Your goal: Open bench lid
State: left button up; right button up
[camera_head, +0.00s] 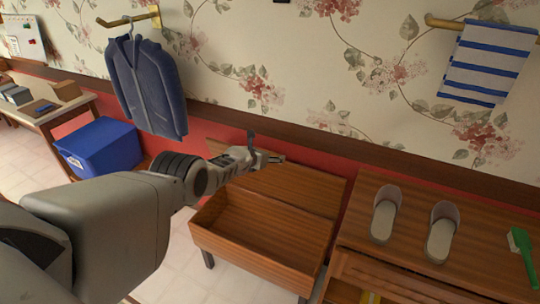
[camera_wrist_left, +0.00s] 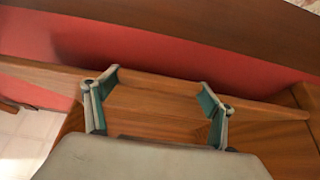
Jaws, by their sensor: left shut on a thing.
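The wooden bench (camera_head: 262,245) stands in the middle of the head view with its box open at the top. Its lid (camera_head: 305,188) is raised at the back, leaning toward the red lower wall. My left gripper (camera_head: 268,157) is at the lid's upper edge, shut on the lid. In the left wrist view the two fingers of my left gripper (camera_wrist_left: 160,86) stand apart, with the wood of the lid (camera_wrist_left: 160,105) between them. The inside of the box looks empty. My left arm hides part of the bench's left side. My right gripper is not in view.
A wooden cabinet (camera_head: 400,252) on the right holds a pair of slippers (camera_head: 384,215) and a green brush (camera_head: 522,250). A blue bin (camera_head: 100,147) stands at left below a hanging jacket (camera_head: 147,88). A striped towel (camera_head: 488,62) hangs at upper right.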

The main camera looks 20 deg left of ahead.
pick_arm(q)
jog(key=shift+s+f, duration=0.15)
jog(key=shift+f, duration=0.15)
jog(key=o, duration=1.6)
jog(key=shift+a, duration=0.1)
jog(key=shift+w+r, duration=0.1)
jog(key=shift+w, duration=0.1)
jog(key=shift+s, duration=0.1)
